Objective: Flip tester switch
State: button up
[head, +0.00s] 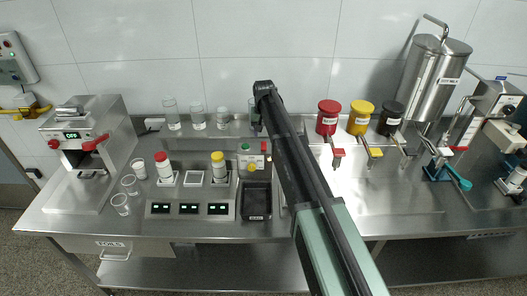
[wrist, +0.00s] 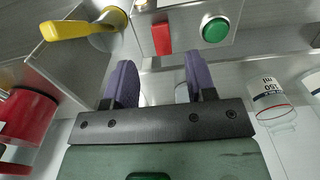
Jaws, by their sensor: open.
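The tester appears to be a small grey box with a red rectangular switch (head: 264,146) and a green round button (head: 245,147), near the middle of the bench in the head view. In the wrist view the red switch (wrist: 161,38) and green button (wrist: 215,30) show at the top, beyond my fingertips. My gripper (wrist: 160,65) is open, with two purple fingers apart and nothing between them. The fingers appear short of the box and are not touching the switch. In the head view my arm hides the gripper's fingers.
A yellow lever (wrist: 70,30) lies left of the box in the wrist view, with a red jar (wrist: 28,115) below it and a glass beaker (wrist: 270,95) at right. A black tray (head: 257,198) sits in front of the tester. Several beakers (head: 172,115) stand behind.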

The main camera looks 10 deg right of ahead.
aim_at(264, 148)
notch_tip(264, 148, down, 8)
jog(key=b, duration=0.6)
jog(key=shift+r, duration=0.3)
jog(key=c, duration=0.9)
jog(key=shift+w+r+g, duration=0.1)
jog(key=shift+w+g, duration=0.25)
jog(key=shift+g, duration=0.45)
jog(key=shift+r+g+y, duration=0.1)
jog(key=shift+g+y, duration=0.2)
jog(key=shift+g, duration=0.7)
jog(key=shift+s, duration=0.1)
jog(key=o, duration=0.9)
